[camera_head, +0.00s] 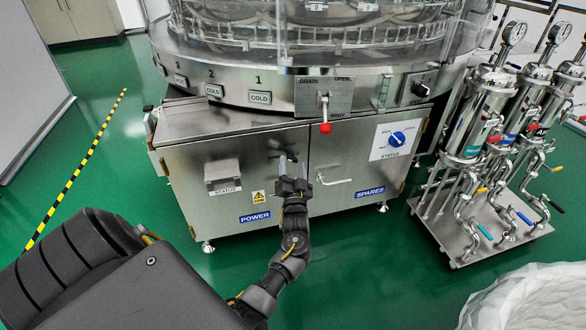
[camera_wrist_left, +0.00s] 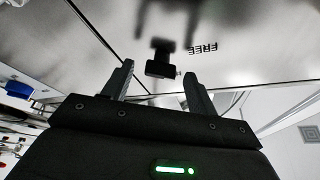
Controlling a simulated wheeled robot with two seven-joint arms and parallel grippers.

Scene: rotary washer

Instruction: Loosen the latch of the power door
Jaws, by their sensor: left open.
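The power door (camera_head: 228,180) is the left steel door of the cabinet, with a blue POWER label (camera_head: 255,217). My left gripper (camera_head: 288,163) is in front of this door's upper right part, near the seam between the two doors, and largely hides the latch in the head view. In the left wrist view, the dark latch (camera_wrist_left: 160,62) is on the door face beside the upside-down word FREE. My left gripper (camera_wrist_left: 157,76) is open, its two fingers on either side of the latch in the picture. I cannot tell whether they touch it. My right gripper is not in view.
The spares door (camera_head: 350,160) is on the right, with a wire-like handle (camera_head: 335,180) close to my gripper. A red-knobbed lever (camera_head: 325,127) hangs above. A rack of steel cylinders (camera_head: 480,120) stands at the right. Green floor is clear in front of the cabinet.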

